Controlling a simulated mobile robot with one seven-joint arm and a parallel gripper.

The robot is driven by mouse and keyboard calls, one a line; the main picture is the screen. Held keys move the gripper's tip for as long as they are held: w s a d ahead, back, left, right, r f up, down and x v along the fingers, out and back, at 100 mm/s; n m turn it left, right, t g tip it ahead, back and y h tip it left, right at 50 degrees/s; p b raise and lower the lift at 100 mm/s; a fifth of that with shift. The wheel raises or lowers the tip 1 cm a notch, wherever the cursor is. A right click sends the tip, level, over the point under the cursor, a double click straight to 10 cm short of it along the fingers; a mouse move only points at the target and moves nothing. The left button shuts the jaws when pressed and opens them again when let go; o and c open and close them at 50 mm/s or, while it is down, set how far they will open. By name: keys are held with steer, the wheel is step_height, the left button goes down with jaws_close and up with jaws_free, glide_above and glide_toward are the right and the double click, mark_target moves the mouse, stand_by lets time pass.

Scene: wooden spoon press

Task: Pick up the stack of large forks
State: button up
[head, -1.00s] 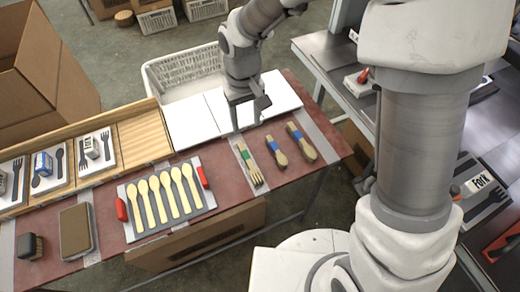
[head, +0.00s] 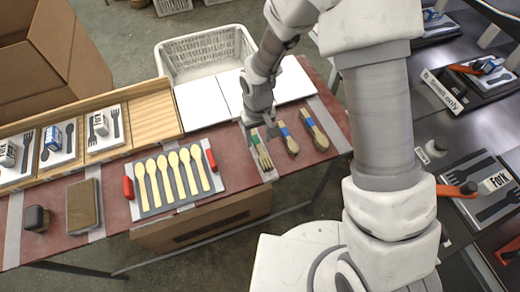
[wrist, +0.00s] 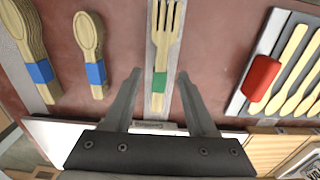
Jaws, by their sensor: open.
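The stack of large forks (head: 263,156) is wooden, wrapped with a green band, and lies on a grey strip on the red table. It also shows in the wrist view (wrist: 162,40), tines at the top and the green band lower down. My gripper (head: 250,132) is at the banded end of the stack. In the wrist view my gripper (wrist: 159,74) is open, with one finger on either side of the forks and a gap on both sides. The fingers appear above the table; their exact height is hard to tell. The forks' handle end is partly hidden in the head view.
Two blue-banded stacks, a small one (head: 288,140) and a large one (head: 314,134), lie to the right of the forks. A spoon tray (head: 216,184) with red handles lies to the left. White boards (head: 201,105) are behind.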

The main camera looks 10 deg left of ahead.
mark_target(259, 148)
steer(key=shift+f, duration=1.3)
jaws_close()
